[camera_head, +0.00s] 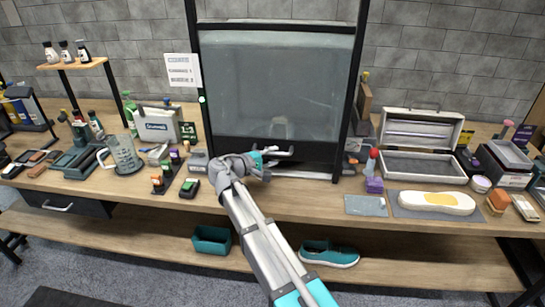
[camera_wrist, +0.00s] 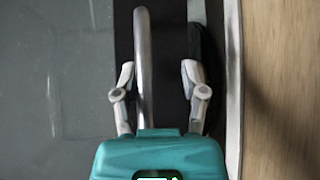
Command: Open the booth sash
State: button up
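The booth sash (camera_head: 275,85) is a large glass pane with a dark lower rail, standing in a tall black frame at the middle of the bench in the head view. A silver bar handle (camera_wrist: 144,55) runs along the dark rail in the wrist view; part of it also shows by my gripper in the head view. My gripper (camera_wrist: 158,72) is at the handle, with its fingers spread on either side of the bar. The bar lies nearer the left finger, and gaps show on both sides. The bar's lower end is hidden behind the teal gripper body.
A beige pad (camera_head: 435,202) on a grey mat and an open metal case (camera_head: 423,135) are on the right. A glass pitcher (camera_head: 124,155) and several small bottles stand on the left. A teal shoe (camera_head: 328,254) and a teal bin (camera_head: 211,240) sit on the lower shelf.

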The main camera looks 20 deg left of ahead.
jog(key=shift+s, duration=0.1)
jog(key=p+v, duration=0.2)
jog(key=v, duration=1.3)
jog(key=shift+s+a, duration=0.2)
jog(key=shift+s, duration=0.05)
dwell(1.6)
jog(key=shift+r, duration=0.1)
dwell(0.4)
jog(key=shift+w+d+r+p, duration=0.45)
jog(key=shift+w+p, duration=0.15)
jog(key=shift+w, duration=0.15)
jog(key=shift+w, duration=0.15)
jog(key=b+x, duration=0.2)
jog(key=x, duration=1.1)
jog(key=shift+w+d+f, duration=0.1)
jog(key=shift+w+d, duration=0.05)
jog(key=shift+w, duration=0.05)
